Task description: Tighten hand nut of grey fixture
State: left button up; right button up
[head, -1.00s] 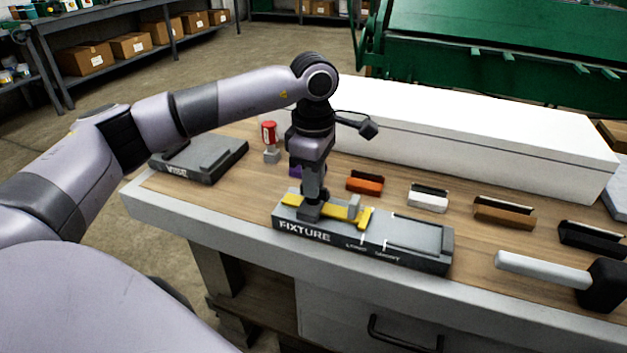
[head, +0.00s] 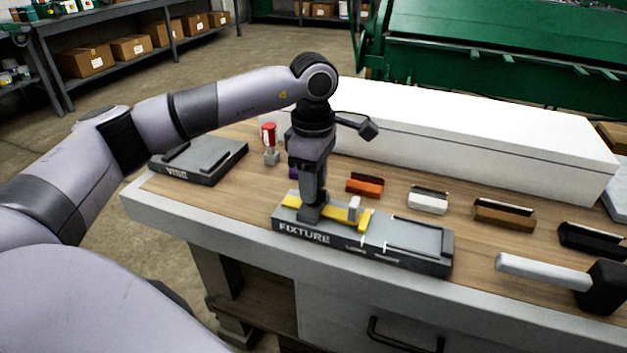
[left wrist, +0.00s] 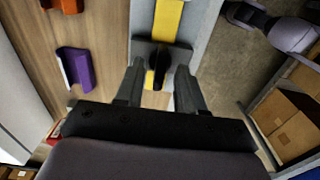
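The grey fixture (head: 420,240), marked FIXTURE, lies near the bench's front edge. A yellow bar (head: 343,217) lies along its left half, with a small light grey block (head: 354,207) on it. My left gripper (head: 312,212) points down at the left part of the yellow bar. In the left wrist view my left gripper (left wrist: 160,80) has its fingers apart, one on each side of a dark piece (left wrist: 157,66), probably the hand nut, at the yellow bar (left wrist: 168,18). Whether the fingers press on it is unclear. My right gripper is out of view.
A grey block marked VISE (head: 200,160) and a red-topped item (head: 268,135) are to the left. Orange (head: 365,184), white (head: 428,199), brown (head: 503,214) and black (head: 592,239) pieces line the bench behind. A mallet (head: 545,270) lies at right.

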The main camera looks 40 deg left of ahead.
pick_arm(q)
notch_tip(320, 180, up, 7)
jog(key=shift+r, duration=0.1)
dwell(0.7)
